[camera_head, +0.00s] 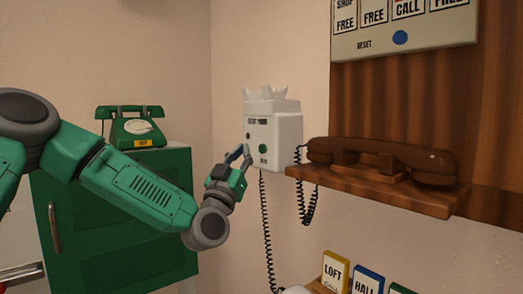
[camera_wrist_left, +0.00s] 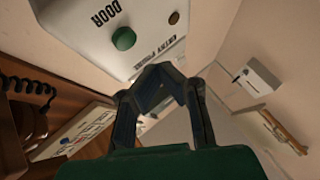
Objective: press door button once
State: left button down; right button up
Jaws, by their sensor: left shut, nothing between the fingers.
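The door button is a round green button (camera_head: 263,148) on the front of a white wall entry phone (camera_head: 287,133). In the left wrist view the green button (camera_wrist_left: 124,38) sits by the word DOOR, on the white entry phone body (camera_wrist_left: 90,25). My left gripper (camera_head: 246,152) is just left of the entry phone's front. Its fingers are shut and empty; in the left wrist view the fingertips (camera_wrist_left: 160,76) point toward the box's lower edge, with the button up and left of them. I cannot tell whether they touch the box. My right gripper is not in view.
A brown handset (camera_head: 385,160) lies on a wooden shelf (camera_head: 440,203) right of the entry phone. Black coiled cords (camera_head: 266,225) hang below. A green dial phone (camera_head: 134,127) stands on a green cabinet (camera_head: 120,235). A panel with a blue reset button (camera_head: 400,37) is above.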

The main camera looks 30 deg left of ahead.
pick_arm(q)
jog(key=shift+s+a, duration=0.25)
jog(key=shift+s, duration=0.4)
jog(key=shift+s+a, duration=0.25)
jog(key=shift+s, duration=0.35)
